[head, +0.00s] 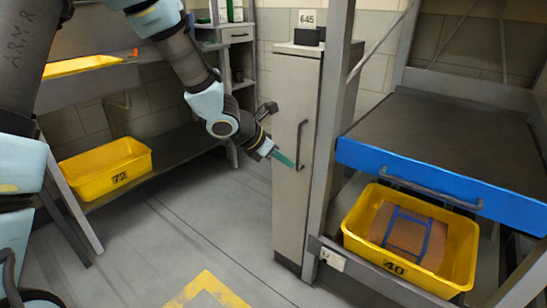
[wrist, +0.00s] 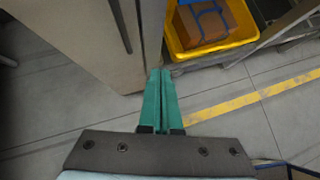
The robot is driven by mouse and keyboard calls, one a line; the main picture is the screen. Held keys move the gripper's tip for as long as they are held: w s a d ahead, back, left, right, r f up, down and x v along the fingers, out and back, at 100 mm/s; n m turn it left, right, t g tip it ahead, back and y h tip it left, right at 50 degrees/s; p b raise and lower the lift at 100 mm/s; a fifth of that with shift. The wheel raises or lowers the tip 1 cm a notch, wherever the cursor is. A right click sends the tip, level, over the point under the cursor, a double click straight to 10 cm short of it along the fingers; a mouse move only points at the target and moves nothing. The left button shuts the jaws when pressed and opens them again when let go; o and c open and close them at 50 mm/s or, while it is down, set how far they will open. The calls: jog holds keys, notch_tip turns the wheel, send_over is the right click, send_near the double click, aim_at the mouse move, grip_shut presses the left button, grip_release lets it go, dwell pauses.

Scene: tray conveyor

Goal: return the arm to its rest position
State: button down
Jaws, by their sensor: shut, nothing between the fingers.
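My gripper (head: 285,160) has green fingers and is held in the air in front of the tall grey cabinet (head: 292,215), near its dark vertical handle (head: 301,145). I cannot tell whether the fingertips touch the cabinet. In the wrist view my gripper (wrist: 160,72) shows its two fingers side by side, closed together with nothing between them. My arm reaches in from the upper left of the head view.
A yellow tray marked 40 (head: 350,235) with a blue-strapped cardboard box (head: 408,235) sits low at right, under the blue-fronted conveyor (head: 440,185). A yellow tray marked 72 (head: 105,165) rests on the left shelf. The grey floor (head: 165,240) between is clear.

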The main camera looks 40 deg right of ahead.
jog(key=shift+a+r, duration=0.1)
jog(key=shift+a, duration=0.05)
jog(key=w+a+r+m+t+y, duration=0.15)
jog(key=a+m+y, duration=0.5)
jog(key=a, duration=1.75)
jog(key=w+a+r+m+t+y, duration=0.1)
jog(key=w+a+r+m+y, duration=0.15)
jog(key=a+m, duration=1.5)
jog(key=a+r+n+p, duration=0.3)
jog(key=r+p, duration=0.5)
jog(key=a+r+n+p, duration=0.3)
jog(key=r+p, duration=0.5)
jog(key=r, duration=0.1)
jog(key=shift+w+a+r+p, duration=0.15)
jog(key=shift+w+a+p, duration=0.2)
jog(key=shift+w, duration=0.1)
